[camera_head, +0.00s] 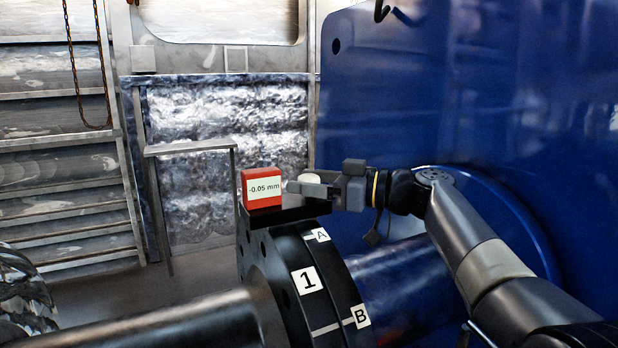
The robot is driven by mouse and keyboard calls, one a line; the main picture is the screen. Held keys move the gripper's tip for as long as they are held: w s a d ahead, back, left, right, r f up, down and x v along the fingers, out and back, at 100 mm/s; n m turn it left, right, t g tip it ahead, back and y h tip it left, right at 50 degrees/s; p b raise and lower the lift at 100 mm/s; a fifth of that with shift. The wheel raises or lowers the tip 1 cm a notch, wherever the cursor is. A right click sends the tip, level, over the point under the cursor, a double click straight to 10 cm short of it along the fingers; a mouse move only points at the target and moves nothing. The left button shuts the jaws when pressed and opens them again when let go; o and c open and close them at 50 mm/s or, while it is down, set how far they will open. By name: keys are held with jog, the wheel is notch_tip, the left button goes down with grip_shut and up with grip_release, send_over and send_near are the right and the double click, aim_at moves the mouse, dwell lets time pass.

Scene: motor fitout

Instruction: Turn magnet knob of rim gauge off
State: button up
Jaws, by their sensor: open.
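The rim gauge is a red box (261,188) with a white display reading "-0.05 mm". It stands on a black base (290,216) on top of the black coupling (285,270). A pale round knob (310,178) shows just right of the red box. My gripper (305,188) reaches in from the right at the knob, with its fingers open around or just beside it; I cannot tell whether they touch it. The fingers partly hide the knob, and its mark or setting is not visible.
The coupling carries labels "1", "A" and "B". A dark shaft (150,322) runs to the lower left. A large blue motor housing (480,90) stands behind my arm. A metal rail (190,147) stands at the back left.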

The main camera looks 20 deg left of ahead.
jog(key=shift+a, duration=0.15)
jog(key=shift+c, duration=0.2)
jog(key=c, duration=0.9)
